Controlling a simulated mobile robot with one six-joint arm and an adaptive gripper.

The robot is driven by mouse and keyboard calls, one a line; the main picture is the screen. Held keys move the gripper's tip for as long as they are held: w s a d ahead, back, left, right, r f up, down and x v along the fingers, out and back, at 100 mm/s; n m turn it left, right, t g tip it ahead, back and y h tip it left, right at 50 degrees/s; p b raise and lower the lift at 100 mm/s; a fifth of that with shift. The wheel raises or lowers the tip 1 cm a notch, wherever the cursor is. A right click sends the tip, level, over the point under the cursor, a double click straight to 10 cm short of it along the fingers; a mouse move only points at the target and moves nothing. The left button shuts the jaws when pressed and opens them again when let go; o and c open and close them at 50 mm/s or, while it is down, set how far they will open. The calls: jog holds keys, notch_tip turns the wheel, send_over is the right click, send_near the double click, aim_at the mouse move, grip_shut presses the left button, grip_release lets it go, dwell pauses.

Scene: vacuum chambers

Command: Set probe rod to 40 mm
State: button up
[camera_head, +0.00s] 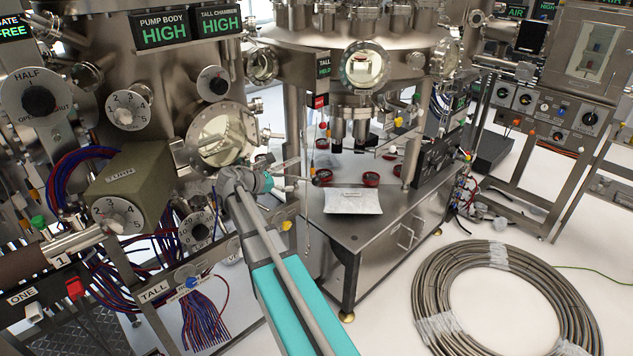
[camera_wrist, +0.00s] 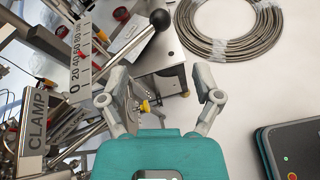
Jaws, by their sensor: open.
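My gripper (camera_wrist: 160,72) is open and empty in the wrist view, its two grey fingers spread wide. Beyond the fingertips is a black ball knob (camera_wrist: 160,20) on the end of a slim metal rod (camera_wrist: 125,54), which I take as the probe rod. The rod slants down-left from the knob and passes near the left finger. The knob is apart from both fingers. A white scale (camera_wrist: 80,55) marked 0, 20, 40, 60, 80 stands left of the rod. I cannot read the rod's setting. A CLAMP label (camera_wrist: 36,118) sits at the lower left. In the head view, the gripper is small and partly hidden by my arm.
Steel chamber and a round viewport (camera_head: 222,135) stand close to my arm.

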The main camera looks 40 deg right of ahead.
aim_at(312, 181)
jog(key=shift+d+f, duration=0.1)
jog(key=shift+d, duration=0.05)
jog(key=b+x, duration=0.4)
jog(key=x, duration=0.7)
jog(key=shift+d+f+b, duration=0.2)
jog(key=shift+d+b, duration=0.05)
jog(key=shift+b, duration=0.05)
jog(key=shift+x, duration=0.95)
jog(key=shift+r, duration=0.1)
